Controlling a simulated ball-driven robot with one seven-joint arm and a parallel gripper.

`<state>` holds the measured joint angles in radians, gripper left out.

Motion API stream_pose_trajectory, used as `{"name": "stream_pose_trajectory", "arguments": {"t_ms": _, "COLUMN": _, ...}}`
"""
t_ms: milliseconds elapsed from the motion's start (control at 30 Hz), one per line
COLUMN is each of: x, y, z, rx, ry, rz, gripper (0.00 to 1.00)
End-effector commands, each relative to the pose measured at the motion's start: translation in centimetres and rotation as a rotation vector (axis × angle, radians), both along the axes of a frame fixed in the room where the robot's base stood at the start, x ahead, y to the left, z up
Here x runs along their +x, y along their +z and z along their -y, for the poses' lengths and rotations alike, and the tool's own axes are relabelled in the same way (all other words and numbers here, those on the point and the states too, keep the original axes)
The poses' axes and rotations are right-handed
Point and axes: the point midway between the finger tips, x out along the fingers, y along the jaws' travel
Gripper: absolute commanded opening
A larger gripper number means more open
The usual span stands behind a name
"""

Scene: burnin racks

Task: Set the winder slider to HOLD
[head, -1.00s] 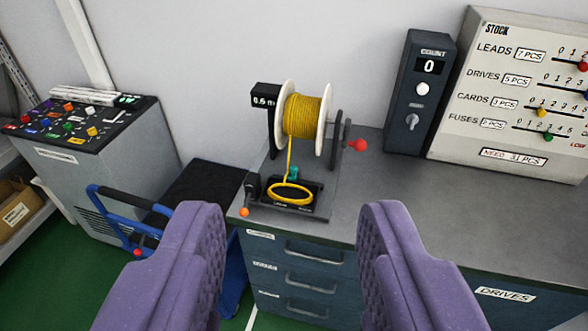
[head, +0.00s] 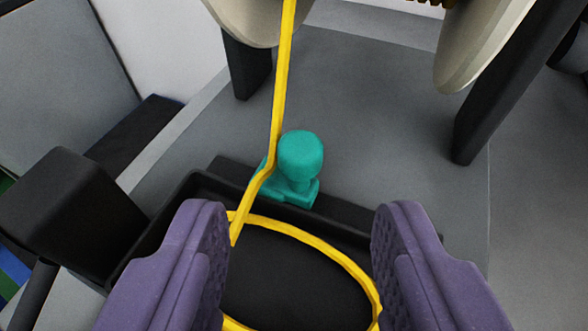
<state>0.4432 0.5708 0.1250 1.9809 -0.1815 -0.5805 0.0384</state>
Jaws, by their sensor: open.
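The teal slider knob (head: 301,155) stands upright on its teal base near the left part of a dark rail (head: 348,215), behind the black tray. A yellow cord (head: 282,95) runs down from the winder's spool, passing just left of the knob and in front of its base. My gripper (head: 303,222) is open and empty. Its two purple fingers are over the tray, one to each side, and the knob lies beyond their tips, between them in the picture. No HOLD marking can be read here.
The black tray (head: 178,198) holds a loop of the yellow cord. Pale spool discs (head: 470,40) and dark posts (head: 480,110) rise behind. A black block (head: 65,205) stands at the left. Grey bench top lies clear behind the knob.

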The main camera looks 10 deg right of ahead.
Motion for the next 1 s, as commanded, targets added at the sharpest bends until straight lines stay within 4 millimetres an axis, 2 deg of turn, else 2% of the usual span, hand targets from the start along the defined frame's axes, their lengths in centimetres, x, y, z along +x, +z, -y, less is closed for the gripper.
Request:
{"name": "stream_pose_trajectory", "arguments": {"t_ms": 200, "x": 3.6, "y": -1.8, "z": 0.6, "rx": -0.001, "ry": 0.001, "rz": 0.002, "gripper": 0.49}}
{"name": "stream_pose_trajectory", "arguments": {"t_ms": 333, "x": 5.2, "y": -2.4, "z": 1.0, "rx": -0.001, "ry": 0.001, "rz": 0.002, "gripper": 0.49}}
{"name": "stream_pose_trajectory", "arguments": {"t_ms": 500, "x": 6.1, "y": -2.6, "z": 1.2, "rx": -0.001, "ry": 0.000, "rz": 0.001, "gripper": 0.49}}
{"name": "stream_pose_trajectory", "arguments": {"t_ms": 700, "x": 6.2, "y": -2.5, "z": 1.2, "rx": -0.002, "ry": 0.001, "rz": 0.001, "gripper": 0.49}}
{"name": "stream_pose_trajectory", "arguments": {"t_ms": 767, "x": 6.2, "y": -2.5, "z": 1.2, "rx": -0.001, "ry": 0.000, "rz": 0.001, "gripper": 0.38}}
{"name": "stream_pose_trajectory", "arguments": {"t_ms": 900, "x": 6.1, "y": -2.5, "z": 1.2, "rx": -0.001, "ry": 0.000, "rz": 0.001, "gripper": 0.05}}
{"name": "stream_pose_trajectory", "arguments": {"t_ms": 933, "x": 6.1, "y": -2.5, "z": 1.2, "rx": -0.001, "ry": 0.000, "rz": 0.001, "gripper": 0.00}}
{"name": "stream_pose_trajectory", "arguments": {"t_ms": 1000, "x": 6.1, "y": -2.5, "z": 1.2, "rx": -0.001, "ry": 0.000, "rz": 0.001, "gripper": 0.00}}
